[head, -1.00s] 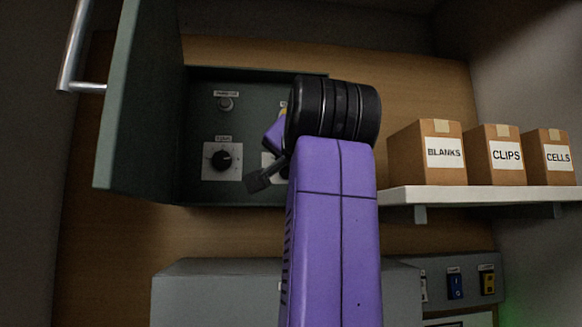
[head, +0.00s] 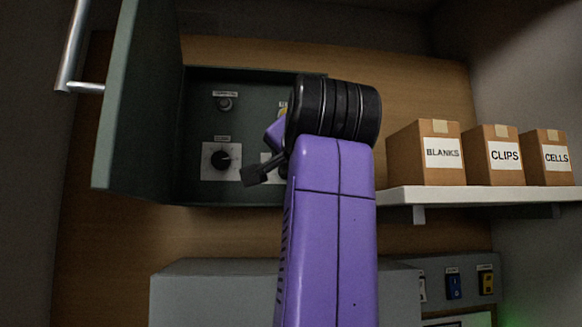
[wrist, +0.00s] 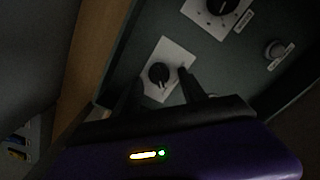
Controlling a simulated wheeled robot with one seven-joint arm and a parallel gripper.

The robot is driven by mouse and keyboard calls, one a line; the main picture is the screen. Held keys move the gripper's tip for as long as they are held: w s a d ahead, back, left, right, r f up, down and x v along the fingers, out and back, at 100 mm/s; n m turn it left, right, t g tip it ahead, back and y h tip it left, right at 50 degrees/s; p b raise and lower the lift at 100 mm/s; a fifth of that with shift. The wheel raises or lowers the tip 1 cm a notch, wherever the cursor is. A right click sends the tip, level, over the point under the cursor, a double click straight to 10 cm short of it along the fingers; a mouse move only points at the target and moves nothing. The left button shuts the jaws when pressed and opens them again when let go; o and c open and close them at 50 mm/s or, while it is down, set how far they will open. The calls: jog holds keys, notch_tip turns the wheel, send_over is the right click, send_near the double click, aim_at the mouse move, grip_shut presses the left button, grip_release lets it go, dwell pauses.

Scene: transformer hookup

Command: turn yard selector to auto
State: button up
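A dark control panel sits in a green cabinet (head: 240,196). A black knob on a white plate (head: 222,158) is at its lower left, and it also shows at the top of the wrist view (wrist: 226,6). A second black knob (wrist: 159,74), with a pale pointer mark, sits on a white plate to the right of the first. In the head view my arm mostly hides it. My gripper (wrist: 160,88) is open, with its dark fingers on either side of this second knob. I cannot tell whether they touch it. The labels are unreadable, so I cannot tell which knob is the yard selector.
The cabinet door (head: 135,105) stands open on the left with a metal handle (head: 72,45). A round button (head: 225,104) is above the left knob. Boxes marked BLANKS (head: 425,160), CLIPS (head: 492,163) and CELLS (head: 546,164) stand on a white shelf (head: 480,197) at right.

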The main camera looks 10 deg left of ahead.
jog(key=b+v, duration=0.3)
jog(key=v, duration=0.4)
jog(key=shift+s, duration=0.4)
jog(key=shift+d, duration=0.1)
